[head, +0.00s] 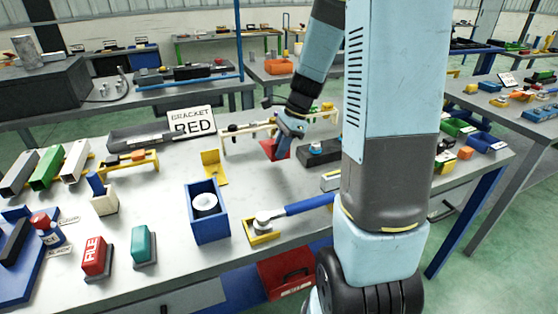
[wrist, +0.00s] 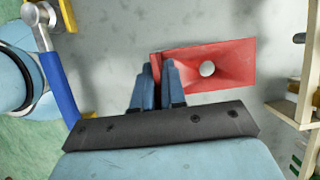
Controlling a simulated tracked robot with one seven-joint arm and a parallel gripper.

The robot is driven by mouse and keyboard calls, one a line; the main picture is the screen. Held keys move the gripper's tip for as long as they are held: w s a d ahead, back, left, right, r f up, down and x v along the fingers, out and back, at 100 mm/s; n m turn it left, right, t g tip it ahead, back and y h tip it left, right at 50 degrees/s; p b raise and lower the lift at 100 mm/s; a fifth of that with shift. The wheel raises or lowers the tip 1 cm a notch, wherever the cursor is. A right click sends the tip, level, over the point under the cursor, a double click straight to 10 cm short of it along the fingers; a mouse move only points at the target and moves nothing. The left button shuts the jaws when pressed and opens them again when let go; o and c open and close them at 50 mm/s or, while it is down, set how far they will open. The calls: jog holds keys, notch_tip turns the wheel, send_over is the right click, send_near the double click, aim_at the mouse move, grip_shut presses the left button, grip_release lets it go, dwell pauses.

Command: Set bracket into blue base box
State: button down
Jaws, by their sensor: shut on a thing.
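My gripper (wrist: 156,90) is shut on one end of a red bracket (wrist: 215,67), which has a round hole in its broad plate. In the head view the red bracket (head: 274,148) hangs below my gripper (head: 286,135) over the far part of the table. The blue base box (head: 208,224) stands nearer the front edge, to the left of my gripper and apart from it. A sign reading "BRACKET RED" (head: 192,123) stands at the back of the table.
A yellow bracket (head: 212,166) stands between the sign and the blue box. A blue-handled tool (head: 295,210) lies right of the box in a yellow holder (head: 262,234). Red (head: 97,257) and teal (head: 144,245) blocks stand at the front left. Bare table lies between bracket and box.

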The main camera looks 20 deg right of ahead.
jog(key=shift+w+f, duration=1.3)
jog(key=shift+f, duration=1.8)
jog(key=c, duration=1.2)
grip_release()
jog(key=shift+f, duration=0.1)
jog(key=v, duration=1.1)
jog(key=s+a+r+n+t+h, duration=0.2)
jog(key=s+a+r+n, duration=0.2)
jog(key=s+r+n, duration=0.3)
jog(key=s+a+r+n+t+h, duration=0.2)
jog(key=s+r+n, duration=0.6)
jog(key=s, duration=0.8)
jog(key=a+n+t, duration=0.1)
jog(key=a+n, duration=0.1)
jog(key=n, duration=0.1)
jog(key=shift+t+h, duration=0.3)
